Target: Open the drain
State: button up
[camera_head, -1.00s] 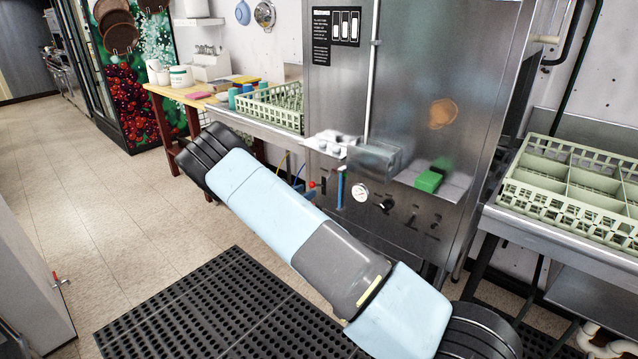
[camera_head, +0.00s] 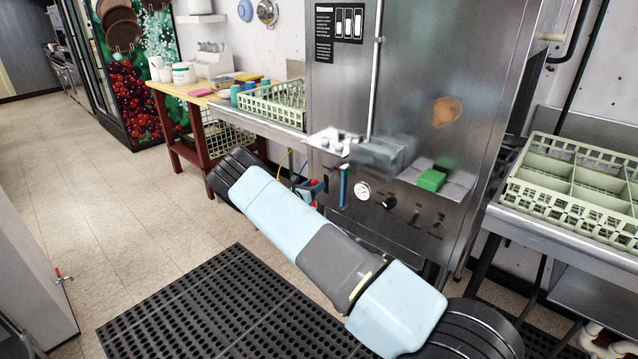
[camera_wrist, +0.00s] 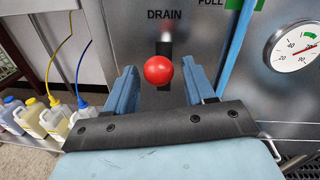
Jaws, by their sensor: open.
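The drain control is a red ball knob (camera_wrist: 158,70) below the word DRAIN on the steel dishwasher front (camera_wrist: 205,45). A dark slot shows above and behind the knob. My gripper (camera_wrist: 160,80) is open, its two blue fingers on either side of the knob in the wrist view. The knob appears between the fingers; I cannot tell whether they touch it. In the head view my arm reaches to the machine's lower left, and only a small red part of the knob (camera_head: 318,186) shows beside the blue fingers.
A dial gauge (camera_wrist: 294,46) is right of the knob. Bottles with yellow and blue tubes (camera_wrist: 50,120) stand at the left below. A green block (camera_head: 431,180) lies on the machine's ledge. A green rack (camera_head: 570,190) sits on the right counter. A black mat (camera_head: 220,310) covers the floor.

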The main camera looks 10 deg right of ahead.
jog(key=shift+x, duration=1.95)
grip_shut()
